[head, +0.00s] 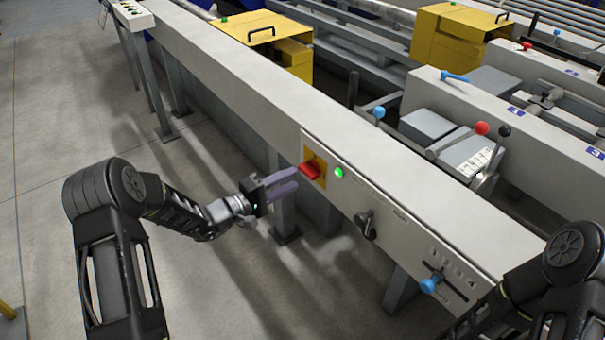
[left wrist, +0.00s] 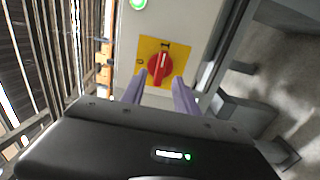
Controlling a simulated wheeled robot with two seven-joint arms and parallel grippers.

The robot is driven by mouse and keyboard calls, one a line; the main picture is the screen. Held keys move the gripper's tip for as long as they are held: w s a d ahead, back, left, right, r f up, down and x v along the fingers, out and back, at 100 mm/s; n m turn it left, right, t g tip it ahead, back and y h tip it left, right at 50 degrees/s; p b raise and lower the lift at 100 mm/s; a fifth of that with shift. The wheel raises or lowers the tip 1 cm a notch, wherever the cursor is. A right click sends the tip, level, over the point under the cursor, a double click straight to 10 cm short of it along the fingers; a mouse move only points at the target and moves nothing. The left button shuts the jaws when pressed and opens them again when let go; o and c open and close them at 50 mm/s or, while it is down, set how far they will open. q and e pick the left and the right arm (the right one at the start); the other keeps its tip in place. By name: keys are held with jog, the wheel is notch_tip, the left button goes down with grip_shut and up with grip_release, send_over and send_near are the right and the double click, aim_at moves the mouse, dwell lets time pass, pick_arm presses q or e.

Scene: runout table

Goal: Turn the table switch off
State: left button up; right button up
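The table switch (head: 312,168) is a red rotary handle on a yellow plate, on the front panel of the long grey table. In the left wrist view the red switch (left wrist: 160,67) shows just beyond the fingertips, its handle with a white mark roughly in line with the view's vertical. A green lamp (head: 339,172) beside it is lit. My left gripper (head: 290,180) points at the switch from the left, a short way off. Its two purple fingers (left wrist: 158,88) are apart with nothing between them. My right gripper is not in view; only my right arm shows at lower right.
A black rotary knob (head: 365,224) and a blue-knobbed lever (head: 430,284) sit further right on the same panel. Red, black and blue levers stand behind the table. Yellow boxes (head: 268,42) are at the back. The floor left of the table is clear.

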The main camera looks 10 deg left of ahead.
aim_at(304, 173)
pick_arm(q)
jog(key=x, duration=0.5)
grip_shut()
dwell(0.3)
